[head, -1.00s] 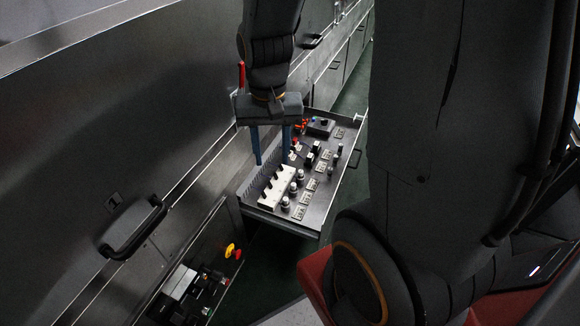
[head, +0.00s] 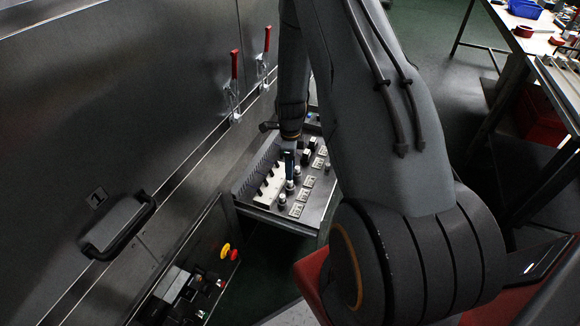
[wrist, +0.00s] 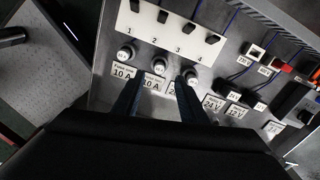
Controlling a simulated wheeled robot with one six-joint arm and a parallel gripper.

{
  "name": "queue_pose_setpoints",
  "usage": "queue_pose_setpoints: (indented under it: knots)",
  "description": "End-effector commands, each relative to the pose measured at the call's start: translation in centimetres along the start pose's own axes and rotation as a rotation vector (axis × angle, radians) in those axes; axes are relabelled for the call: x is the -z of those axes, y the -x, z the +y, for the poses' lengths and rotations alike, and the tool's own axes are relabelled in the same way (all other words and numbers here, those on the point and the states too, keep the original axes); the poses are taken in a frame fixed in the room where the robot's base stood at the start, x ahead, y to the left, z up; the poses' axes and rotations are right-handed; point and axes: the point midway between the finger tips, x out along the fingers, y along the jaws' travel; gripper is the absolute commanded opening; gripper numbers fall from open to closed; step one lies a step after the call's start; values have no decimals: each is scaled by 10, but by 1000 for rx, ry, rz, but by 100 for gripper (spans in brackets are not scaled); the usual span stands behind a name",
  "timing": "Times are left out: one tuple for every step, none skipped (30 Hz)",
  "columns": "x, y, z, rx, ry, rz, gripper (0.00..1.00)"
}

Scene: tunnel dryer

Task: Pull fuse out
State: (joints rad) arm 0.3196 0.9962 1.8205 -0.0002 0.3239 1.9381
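Fuses with pale round caps stand in a row in the pulled-out drawer panel, beside a white switch strip. In the wrist view three show: the left fuse (wrist: 125,55), the middle fuse (wrist: 157,61) and the right fuse (wrist: 191,75). Labels reading 10 A sit below the left and middle ones. My gripper (wrist: 159,82) is open, its two blue fingers apart, with the middle fuse just ahead of the gap. I cannot tell whether either finger touches a fuse. In the head view, my gripper (head: 290,170) points down over the fuse row, partly hiding it; the nearest fuse (head: 281,201) stays clear.
The white strip (wrist: 168,32) with several black switches, numbered 1 to 4, lies beyond the fuses. Wired sockets and a black box (wrist: 296,101) are to the right. Door clamps with red handles (head: 234,66) are on the steel wall. A table (head: 545,45) stands far right.

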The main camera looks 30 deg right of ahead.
Motion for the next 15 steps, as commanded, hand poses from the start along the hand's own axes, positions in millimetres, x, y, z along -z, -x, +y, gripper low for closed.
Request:
queue_pose_setpoints:
  knots:
    - [0,-6,1,-3,-1,1,39]
    - [0,-10,1,-3,0,1,39]
    - [0,-15,1,-2,0,1,39]
    - [0,-19,2,-3,1,1,39]
    - [0,-24,2,-3,1,1,39]
    - [0,-30,2,-3,1,1,39]
    - [0,-35,2,-4,1,1,39]
    - [0,-39,2,-3,2,1,39]
    - [0,-44,2,-2,2,1,39]
    - [0,-49,2,-2,2,1,39]
    - [0,-52,1,-2,2,1,39]
    - [0,-57,2,-2,2,1,39]
    - [0,-60,2,-3,2,1,39]
    - [0,-63,2,-2,2,1,39]
    - [0,-65,1,-2,3,1,39]
